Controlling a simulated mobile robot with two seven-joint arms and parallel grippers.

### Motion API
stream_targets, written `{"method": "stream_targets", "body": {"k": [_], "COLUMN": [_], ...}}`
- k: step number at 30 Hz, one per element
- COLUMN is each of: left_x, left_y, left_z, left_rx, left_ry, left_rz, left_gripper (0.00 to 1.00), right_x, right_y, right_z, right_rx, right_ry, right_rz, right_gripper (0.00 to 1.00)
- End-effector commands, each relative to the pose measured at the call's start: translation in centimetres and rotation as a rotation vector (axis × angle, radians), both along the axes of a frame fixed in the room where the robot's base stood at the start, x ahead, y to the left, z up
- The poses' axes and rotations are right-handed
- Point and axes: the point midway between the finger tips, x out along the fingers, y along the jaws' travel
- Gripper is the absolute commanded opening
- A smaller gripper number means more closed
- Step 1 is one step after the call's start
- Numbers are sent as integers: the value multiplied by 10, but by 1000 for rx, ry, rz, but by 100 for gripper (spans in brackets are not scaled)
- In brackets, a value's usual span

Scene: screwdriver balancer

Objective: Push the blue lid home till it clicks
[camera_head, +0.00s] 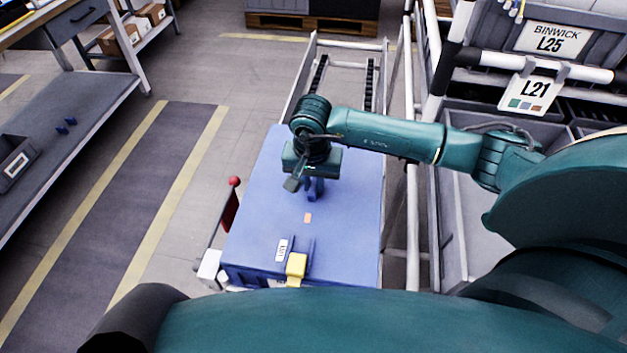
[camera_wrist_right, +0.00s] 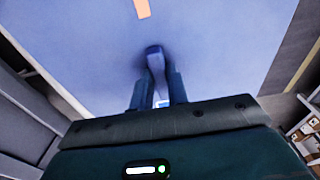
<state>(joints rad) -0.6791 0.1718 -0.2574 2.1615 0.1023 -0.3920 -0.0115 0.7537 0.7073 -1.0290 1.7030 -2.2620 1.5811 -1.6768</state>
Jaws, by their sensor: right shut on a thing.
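The blue lid (camera_head: 345,235) is a broad flat panel on top of a box on the conveyor frame. It also fills much of the right wrist view (camera_wrist_right: 225,45). My right gripper (camera_head: 313,188) points down at the lid's far middle part. In the right wrist view, the gripper (camera_wrist_right: 158,88) is shut on a narrow blue handle (camera_wrist_right: 154,56) standing up from the lid. A yellow latch (camera_head: 296,266) sits at the lid's near edge, beside a white label (camera_head: 282,250). I cannot tell whether the lid is fully seated. My left gripper is out of view.
A red-knobbed lever (camera_head: 234,181) stands left of the box. White rails (camera_head: 412,220) run close along its right side, with grey bins (camera_head: 462,210) beyond. The conveyor continues empty behind the lid (camera_head: 342,80). A workbench (camera_head: 75,135) stands at the left, across open floor.

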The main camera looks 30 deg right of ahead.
Motion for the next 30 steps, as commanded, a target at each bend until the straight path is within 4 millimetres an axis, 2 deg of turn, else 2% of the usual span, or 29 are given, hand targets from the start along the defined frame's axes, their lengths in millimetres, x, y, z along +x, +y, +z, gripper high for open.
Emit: {"method": "stream_targets", "body": {"k": [29, 30], "left_x": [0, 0], "left_y": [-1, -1], "left_z": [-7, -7], "left_rx": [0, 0], "left_ry": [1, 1], "left_rz": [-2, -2], "left_gripper": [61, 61], "right_x": [-1, -1], "right_y": [0, 0], "right_z": [-4, -4], "right_rx": [0, 0], "right_ry": [2, 2], "right_rz": [-1, -1], "right_gripper": [0, 18]}}
